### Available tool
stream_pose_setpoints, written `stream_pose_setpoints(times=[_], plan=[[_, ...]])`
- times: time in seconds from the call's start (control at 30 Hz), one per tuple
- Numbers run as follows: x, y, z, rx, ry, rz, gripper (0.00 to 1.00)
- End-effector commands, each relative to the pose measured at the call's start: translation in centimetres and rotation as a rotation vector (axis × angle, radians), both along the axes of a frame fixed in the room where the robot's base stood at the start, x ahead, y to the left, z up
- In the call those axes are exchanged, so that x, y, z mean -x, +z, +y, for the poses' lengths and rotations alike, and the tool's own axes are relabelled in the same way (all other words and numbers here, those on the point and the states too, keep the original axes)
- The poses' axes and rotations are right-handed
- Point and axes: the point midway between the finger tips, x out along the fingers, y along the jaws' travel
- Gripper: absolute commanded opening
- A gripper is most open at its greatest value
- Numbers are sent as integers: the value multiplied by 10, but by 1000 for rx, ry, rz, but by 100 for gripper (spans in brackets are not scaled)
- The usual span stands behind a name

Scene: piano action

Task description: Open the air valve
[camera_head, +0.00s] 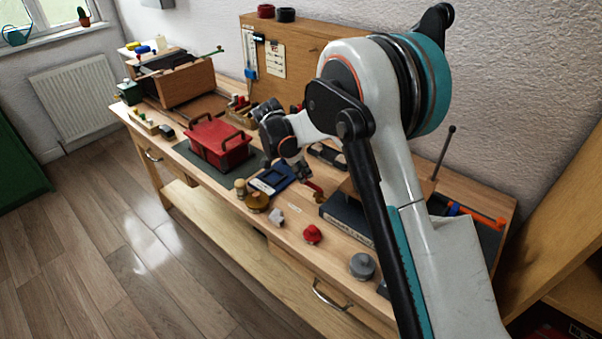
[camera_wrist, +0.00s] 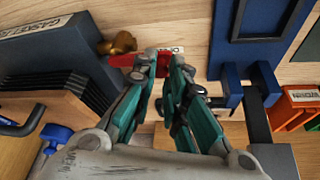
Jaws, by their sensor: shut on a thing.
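The air valve shows in the wrist view as a brass body (camera_wrist: 118,43) with a red lever (camera_wrist: 128,60). My gripper (camera_wrist: 163,66) is shut on the red lever, its teal-backed fingers on either side of it. Part of the lever is hidden behind the fingers. In the head view, the valve's red lever (camera_head: 312,186) shows small near the middle of the bench, with my gripper (camera_head: 305,176) right above it.
A dark box (camera_wrist: 45,45) with a printed label stands beside the valve. A blue frame (camera_head: 271,178) lies to the left. A red toolbox (camera_head: 218,145), a red knob-like part (camera_head: 312,233) and a grey cylinder (camera_head: 362,266) sit on the wooden bench.

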Motion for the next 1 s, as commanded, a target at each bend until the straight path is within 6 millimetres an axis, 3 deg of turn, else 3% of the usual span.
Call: stream_pose_setpoints(times=[0.5,0.53,0.6,0.63,1.0], plan=[[-1,-1,-2,1,-22,1,0],[-1,-1,-3,2,-22,1,17],[-1,-1,-3,1,-22,0,33],[-1,-1,-2,1,-22,0,36],[0,2,0,0,-20,0,36]])
